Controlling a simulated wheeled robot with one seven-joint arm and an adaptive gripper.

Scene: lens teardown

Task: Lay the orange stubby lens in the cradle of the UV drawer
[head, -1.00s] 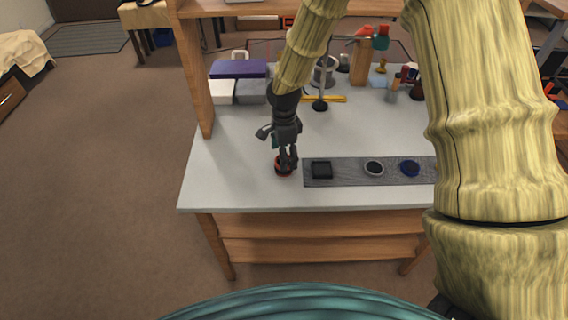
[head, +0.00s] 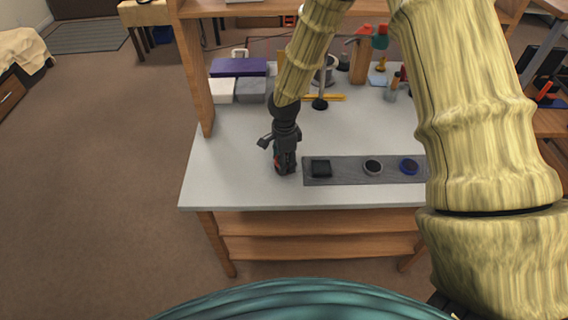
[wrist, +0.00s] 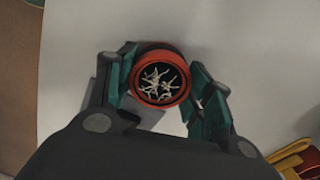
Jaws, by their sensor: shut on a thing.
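The orange stubby lens (wrist: 162,78) sits between my fingers in the wrist view, its orange rim around dark glass with white crack-like marks. My gripper (head: 285,168) is shut on it near the front left of the white bench. In the head view the fingers cover most of the lens, and only a little orange (head: 277,162) shows. I cannot tell whether the lens touches the bench top. No drawer marked as UV and no cradle can be made out for certain.
Boxes (head: 237,68) and a lamp stand (head: 320,103) stand behind. The left bench top (head: 225,165) is clear.

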